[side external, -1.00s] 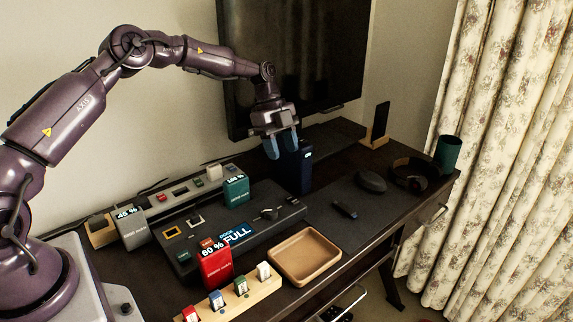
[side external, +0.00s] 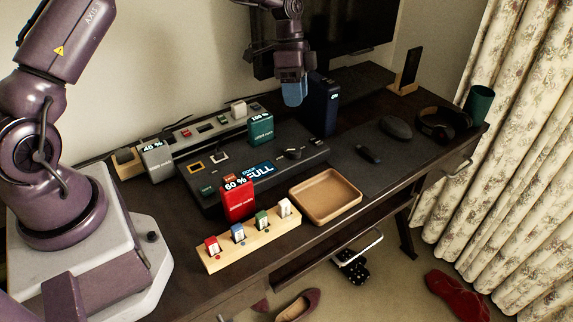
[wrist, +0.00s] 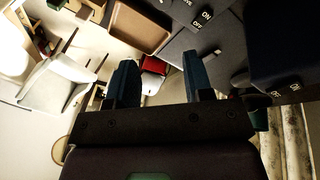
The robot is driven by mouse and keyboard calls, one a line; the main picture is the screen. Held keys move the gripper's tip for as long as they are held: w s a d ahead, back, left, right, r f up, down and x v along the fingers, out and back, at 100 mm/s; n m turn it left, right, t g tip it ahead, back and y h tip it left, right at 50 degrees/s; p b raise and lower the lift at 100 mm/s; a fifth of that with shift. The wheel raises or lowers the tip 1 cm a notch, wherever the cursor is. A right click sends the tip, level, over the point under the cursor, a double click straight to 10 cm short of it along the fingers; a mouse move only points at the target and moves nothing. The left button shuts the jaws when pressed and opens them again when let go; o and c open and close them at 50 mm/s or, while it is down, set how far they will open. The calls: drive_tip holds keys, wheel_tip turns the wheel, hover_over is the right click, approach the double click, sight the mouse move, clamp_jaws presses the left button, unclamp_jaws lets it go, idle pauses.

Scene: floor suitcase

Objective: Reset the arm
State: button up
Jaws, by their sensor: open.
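My gripper (side external: 294,94) hangs with its blue fingertips pointing down, above the back of the desk and just left of the tall navy block (side external: 323,106). In the wrist view my gripper (wrist: 160,78) shows two separate blue fingers with nothing between them. My arm reaches up and out of the top of the side view, so its upper part is hidden. Whether a finger touches the navy block cannot be told.
Below stand the dark dock (side external: 215,178), a red 60% block (side external: 238,203), a teal 100% block (side external: 261,130) and a grey 45% block (side external: 157,163). A wooden tray (side external: 326,196) and a wooden rack (side external: 252,243) lie in front. A black screen (side external: 350,45) stands behind.

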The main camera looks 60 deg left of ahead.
drive_tip(key=s+d+r+n+t+y, duration=0.1)
drive_tip(key=s+d+r+n+t, duration=0.1)
drive_tip(key=s+r, duration=0.4)
drive_tip(key=s+d+r+n+t+y, duration=0.1)
drive_tip(key=s+r+n, duration=0.3)
drive_tip(key=s, duration=0.8)
drive_tip(key=s+d+r+n+t+y, duration=0.1)
drive_tip(key=s+d+r+n+t, duration=0.2)
drive_tip(key=s+r, duration=0.5)
drive_tip(key=shift+s+d+r+n, duration=0.25)
drive_tip(key=shift+s+d+n, duration=0.1)
drive_tip(key=shift+s, duration=0.45)
